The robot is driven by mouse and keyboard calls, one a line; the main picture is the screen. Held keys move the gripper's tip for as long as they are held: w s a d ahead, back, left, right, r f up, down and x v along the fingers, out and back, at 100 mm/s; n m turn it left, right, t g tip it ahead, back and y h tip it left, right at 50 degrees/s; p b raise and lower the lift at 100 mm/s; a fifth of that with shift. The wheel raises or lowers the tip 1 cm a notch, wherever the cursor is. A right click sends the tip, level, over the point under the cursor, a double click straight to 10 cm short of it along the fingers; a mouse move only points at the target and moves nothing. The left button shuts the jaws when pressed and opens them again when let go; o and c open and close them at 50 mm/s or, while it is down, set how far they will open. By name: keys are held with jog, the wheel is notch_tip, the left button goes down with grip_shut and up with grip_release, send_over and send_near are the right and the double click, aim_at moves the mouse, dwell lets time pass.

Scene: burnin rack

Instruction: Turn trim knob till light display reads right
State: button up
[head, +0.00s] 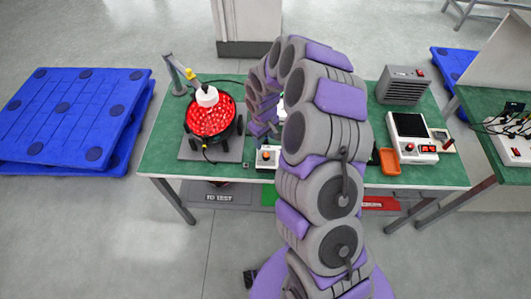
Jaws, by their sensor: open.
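A small white box (267,163) with an orange-topped knob (266,155) sits at the table's front edge; it looks like the trim knob. My gripper (264,132) points down just above and behind this box. It is open and looks apart from the knob, though its fingertips are small and partly hidden by my arm. To the left, a round dark fixture (238,126) holds a disc glowing red (209,118), which may be the light display. A white lamp head (207,97) hangs over the disc.
The green table (160,150) also bears a grey vented box (403,86), a white instrument (408,136) and an orange tray (389,162) at right. My arm hides the table's middle. Blue pallets (70,110) lie on the floor at left.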

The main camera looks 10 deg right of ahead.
aim_at(266, 154)
notch_tip(266, 154, down, 10)
jog(key=shift+d+f+b, duration=0.1)
jog(key=shift+d+b, duration=0.05)
jog(key=shift+b, duration=0.35)
jog(key=shift+c, duration=0.4)
jog(key=c, duration=1)
jog(key=shift+w, duration=0.1)
jog(key=shift+d+r+m+p, duration=0.1)
jog(key=shift+r+m+p, duration=0.1)
jog(key=shift+m+p, duration=0.6)
jog(key=shift+f+m+p, duration=0.1)
jog(key=shift+m+p, duration=0.3)
jog(key=shift+m, duration=2.1)
